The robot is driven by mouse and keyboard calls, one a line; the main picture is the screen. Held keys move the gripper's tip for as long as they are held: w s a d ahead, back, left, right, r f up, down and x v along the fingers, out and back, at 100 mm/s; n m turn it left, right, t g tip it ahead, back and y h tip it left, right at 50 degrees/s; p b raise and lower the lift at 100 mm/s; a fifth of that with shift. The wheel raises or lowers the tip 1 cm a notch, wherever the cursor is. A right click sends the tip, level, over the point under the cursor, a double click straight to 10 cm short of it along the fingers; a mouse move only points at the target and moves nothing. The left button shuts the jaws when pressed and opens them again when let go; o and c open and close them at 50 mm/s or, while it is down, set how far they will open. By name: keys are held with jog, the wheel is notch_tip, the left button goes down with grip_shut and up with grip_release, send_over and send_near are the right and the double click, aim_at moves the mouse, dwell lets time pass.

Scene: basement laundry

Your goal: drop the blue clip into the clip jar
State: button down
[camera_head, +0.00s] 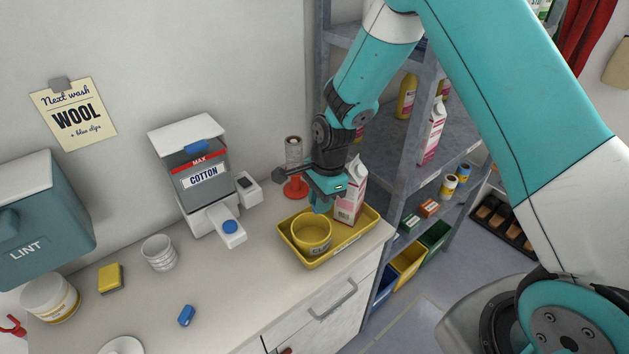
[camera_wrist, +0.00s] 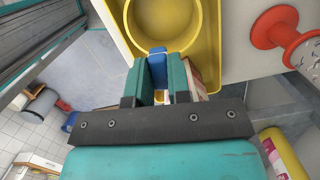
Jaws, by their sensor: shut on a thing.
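My gripper (camera_head: 322,202) is shut on the blue clip (camera_wrist: 158,66), which shows between the two teal fingers in the wrist view. In the head view the clip cannot be told clearly from the fingers. The clip jar (camera_head: 310,242) is a yellow round open pot with a partly readable label, standing in a yellow tray. My gripper is above the tray, just behind and right of the jar. In the wrist view the jar (camera_wrist: 129,28) lies beyond the fingertips, with the clip tip close to its near rim. No contents show in the jar.
The yellow tray (camera_head: 340,249) also holds a pink-and-white carton (camera_head: 350,200) close beside my gripper. A red-based stand (camera_head: 296,188) is behind the tray. A small blue object (camera_head: 186,315) lies on the counter (camera_head: 225,285). A shelf rack (camera_head: 400,190) stands right.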

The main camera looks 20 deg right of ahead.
jog(key=shift+w+f, duration=0.1)
jog(key=shift+f, duration=0.05)
jog(key=b, duration=0.5)
send_over(319, 238)
notch_tip(319, 238, down, 6)
jog(key=shift+r, duration=0.15)
jog(key=c, duration=1)
grip_release()
jog(key=shift+r, duration=0.1)
jog(key=r+b, duration=0.1)
jog(key=r, duration=0.4)
jog(key=d+r, duration=0.1)
jog(key=r, duration=0.5)
jog(key=d+r+b, duration=0.1)
jog(key=r, duration=0.5)
jog(key=shift+w+d+r+b, duration=0.1)
jog(key=shift+w+d+b, duration=0.15)
jog(key=shift+b, duration=0.1)
